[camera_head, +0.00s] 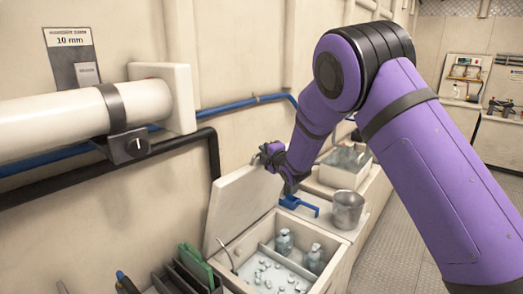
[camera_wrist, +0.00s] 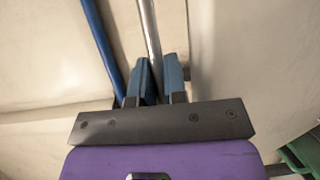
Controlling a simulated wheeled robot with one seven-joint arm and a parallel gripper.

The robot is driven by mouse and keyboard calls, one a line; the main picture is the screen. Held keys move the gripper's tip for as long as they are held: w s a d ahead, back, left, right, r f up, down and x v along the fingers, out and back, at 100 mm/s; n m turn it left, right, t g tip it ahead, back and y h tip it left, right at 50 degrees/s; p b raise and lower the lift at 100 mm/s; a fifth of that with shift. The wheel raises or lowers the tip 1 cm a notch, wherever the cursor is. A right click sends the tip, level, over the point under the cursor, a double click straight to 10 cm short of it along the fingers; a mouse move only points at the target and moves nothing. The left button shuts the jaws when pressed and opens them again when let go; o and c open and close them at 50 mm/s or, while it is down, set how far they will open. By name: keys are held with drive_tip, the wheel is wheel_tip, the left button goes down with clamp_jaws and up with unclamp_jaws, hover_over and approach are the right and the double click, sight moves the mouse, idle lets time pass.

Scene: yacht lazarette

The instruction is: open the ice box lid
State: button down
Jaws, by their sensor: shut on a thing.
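The ice box lid (camera_head: 238,203) is a pale panel standing steeply raised at the back left of the ice box (camera_head: 233,277). The box is open, with bottles (camera_head: 284,242) and loose ice cubes showing inside. My gripper (camera_head: 270,156) is at the lid's upper right edge. In the wrist view my gripper's blue fingers (camera_wrist: 157,75) are shut on a slim metal bar (camera_wrist: 149,28), which looks like the lid's handle. A pale panel (camera_wrist: 245,55) beside it appears to be the lid. The grip point is partly hidden by the fingers.
A metal bucket (camera_head: 348,210) and a blue scoop (camera_head: 299,205) stand beyond the box. A second open bin (camera_head: 345,165) is farther back. Dark dividers (camera_head: 187,275) lie at the front left. A black pipe (camera_head: 100,163) runs along the wall.

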drive_tip(key=c, duration=1.4)
unclamp_jaws()
drive_tip(key=shift+c, duration=0.2)
drive_tip(key=v, duration=1)
drive_tip(key=shift+s+d, duration=0.25)
drive_tip(key=shift+s, duration=0.1)
